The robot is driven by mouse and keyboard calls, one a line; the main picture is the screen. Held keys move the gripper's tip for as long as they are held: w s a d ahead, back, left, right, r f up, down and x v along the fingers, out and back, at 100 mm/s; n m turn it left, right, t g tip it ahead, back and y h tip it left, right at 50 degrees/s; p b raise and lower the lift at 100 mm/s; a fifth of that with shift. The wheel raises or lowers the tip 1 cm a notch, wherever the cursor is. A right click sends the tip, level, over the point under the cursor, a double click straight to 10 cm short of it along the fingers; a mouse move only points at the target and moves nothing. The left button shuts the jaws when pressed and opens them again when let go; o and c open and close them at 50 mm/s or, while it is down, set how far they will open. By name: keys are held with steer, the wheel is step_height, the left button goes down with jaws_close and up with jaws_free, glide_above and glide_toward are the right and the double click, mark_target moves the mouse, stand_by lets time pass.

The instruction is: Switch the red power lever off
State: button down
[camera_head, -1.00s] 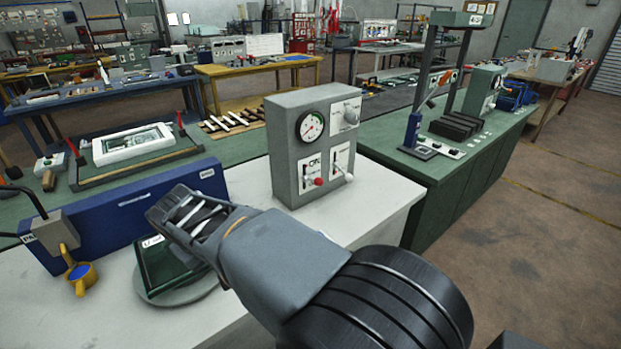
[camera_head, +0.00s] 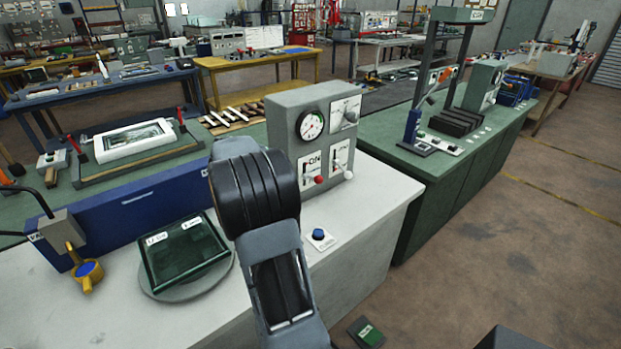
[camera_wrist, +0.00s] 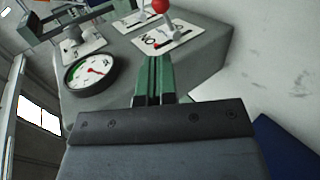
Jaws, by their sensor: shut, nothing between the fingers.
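The red power lever (camera_head: 319,180) has a red ball and sits on a white plate marked ON, low on the front of the grey control box (camera_head: 292,112). In the wrist view its red ball (camera_wrist: 160,6) is at the top edge, partly cut off. My gripper (camera_wrist: 155,60) is shut and empty, with green fingertips just short of the ON plate and apart from the lever. In the head view my wrist hides the fingers, left of the box. A white-knobbed lever (camera_head: 348,174) stands right of the red one.
A dial gauge (camera_head: 311,125) and a round knob (camera_head: 351,116) are above the levers. A blue button (camera_head: 318,235) lies on the white table (camera_head: 365,225) before the box. A dark green case (camera_head: 182,252) and a blue bin (camera_head: 130,208) are to the left.

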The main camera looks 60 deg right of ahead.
mark_target(316, 179)
steer(key=shift+d, duration=0.1)
steer(key=p+x, duration=0.3)
steer(key=x, duration=1.1)
steer(key=shift+p, duration=0.35)
